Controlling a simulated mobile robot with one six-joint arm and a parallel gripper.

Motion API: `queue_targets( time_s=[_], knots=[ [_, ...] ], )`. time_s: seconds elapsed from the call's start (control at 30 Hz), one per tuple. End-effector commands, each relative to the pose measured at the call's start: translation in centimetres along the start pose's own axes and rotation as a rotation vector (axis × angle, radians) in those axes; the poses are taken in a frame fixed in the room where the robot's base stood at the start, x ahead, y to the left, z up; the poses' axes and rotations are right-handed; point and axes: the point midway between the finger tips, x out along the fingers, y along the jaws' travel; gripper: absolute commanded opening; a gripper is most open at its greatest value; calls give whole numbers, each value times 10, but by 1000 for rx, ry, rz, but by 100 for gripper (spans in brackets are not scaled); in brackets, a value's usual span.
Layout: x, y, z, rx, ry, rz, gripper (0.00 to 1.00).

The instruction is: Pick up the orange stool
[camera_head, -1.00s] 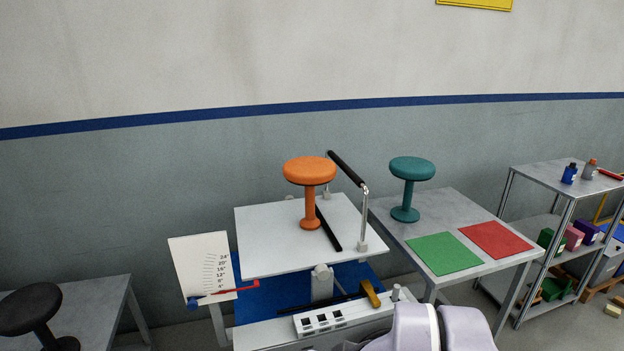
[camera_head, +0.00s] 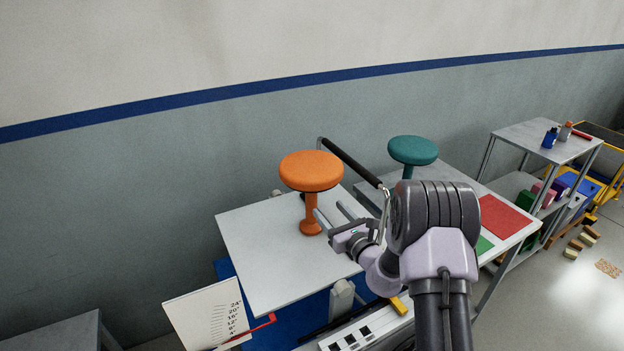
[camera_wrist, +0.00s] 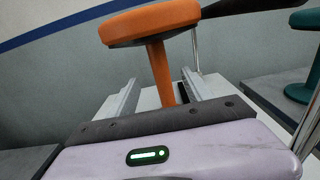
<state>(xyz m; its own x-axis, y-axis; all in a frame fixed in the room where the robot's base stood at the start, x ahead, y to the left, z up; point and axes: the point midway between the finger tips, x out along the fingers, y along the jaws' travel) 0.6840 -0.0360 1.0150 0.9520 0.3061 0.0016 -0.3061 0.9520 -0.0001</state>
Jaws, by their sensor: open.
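The orange stool (camera_head: 311,172) stands upright on the white platform (camera_head: 262,250), with a round seat, a thin stem and a small round foot. My gripper (camera_head: 328,213) is open just to the right of the stem, with its fingers pointing at it below the seat. In the wrist view the stool (camera_wrist: 160,60) is straight ahead, its stem between the two open fingers (camera_wrist: 158,92). The lower stem and foot are hidden there behind the gripper body. I cannot tell whether a finger touches the stem.
A metal bar with a black grip (camera_head: 350,162) rises right behind the stool. A teal stool (camera_head: 412,151) stands on the grey table beyond, near a red mat (camera_head: 503,220) and a green mat (camera_head: 484,245). A scale board (camera_head: 207,312) is at front left.

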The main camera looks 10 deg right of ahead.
Motion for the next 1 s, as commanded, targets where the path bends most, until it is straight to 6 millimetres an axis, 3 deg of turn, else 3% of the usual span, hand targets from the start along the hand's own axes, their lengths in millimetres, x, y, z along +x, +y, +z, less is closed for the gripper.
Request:
queue_targets(
  time_s=[0.1, 0.27, 0.5, 0.77, 1.0],
  knots=[
    [30, 1, -3, -1, -1, 3, 59],
    [50, 1, -2, -1, 0, 2, 59],
    [94, 2, -6, -1, 0, 3, 59],
    [100, 2, -3, 0, 2, 3, 59],
    [100, 2, -3, 0, 2, 3, 14]
  ],
)
